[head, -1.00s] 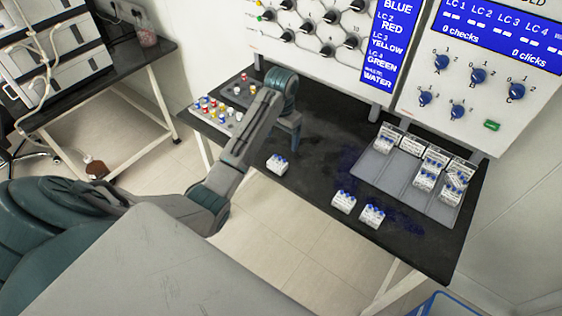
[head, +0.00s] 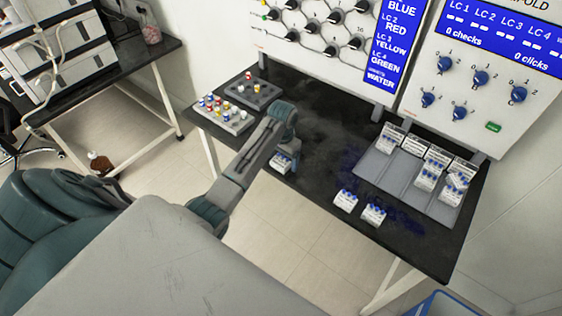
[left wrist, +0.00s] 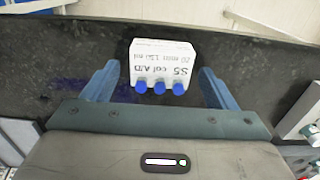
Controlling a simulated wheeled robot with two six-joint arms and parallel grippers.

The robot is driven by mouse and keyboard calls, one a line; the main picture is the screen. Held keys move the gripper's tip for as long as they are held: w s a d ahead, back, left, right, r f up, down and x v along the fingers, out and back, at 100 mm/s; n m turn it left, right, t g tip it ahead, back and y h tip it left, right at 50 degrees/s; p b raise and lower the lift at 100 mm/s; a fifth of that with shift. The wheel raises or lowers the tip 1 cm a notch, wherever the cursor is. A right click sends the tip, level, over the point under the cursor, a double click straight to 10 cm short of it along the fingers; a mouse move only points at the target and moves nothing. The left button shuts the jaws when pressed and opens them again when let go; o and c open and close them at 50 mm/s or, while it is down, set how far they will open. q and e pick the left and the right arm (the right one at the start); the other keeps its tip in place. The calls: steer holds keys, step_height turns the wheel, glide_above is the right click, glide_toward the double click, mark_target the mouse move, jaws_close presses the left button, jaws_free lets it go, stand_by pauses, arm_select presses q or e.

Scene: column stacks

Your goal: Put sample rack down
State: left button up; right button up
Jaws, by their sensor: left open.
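A sample rack (head: 281,163), a small white block with blue caps, stands on the black bench near its front edge. In the left wrist view the rack (left wrist: 164,62) is labelled "S5 col A/D" and shows three blue caps. My left gripper (left wrist: 158,68) is open, with one finger on each side of the rack and a visible gap at both sides. In the head view my left gripper (head: 284,152) is above and around the rack, partly covering it. My right gripper is not in view.
Two similar white racks (head: 345,200) (head: 373,213) stand to the right near the front edge. A grey sloped tray (head: 378,168) holding several racks is at the right. Grey vial holders (head: 236,124) are at the left. Bare bench lies between, with dark blue stains.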

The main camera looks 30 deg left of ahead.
arm_select(q)
steer(key=c, duration=1.2)
steer(key=shift+o, duration=0.2)
steer(key=shift+r, duration=0.2)
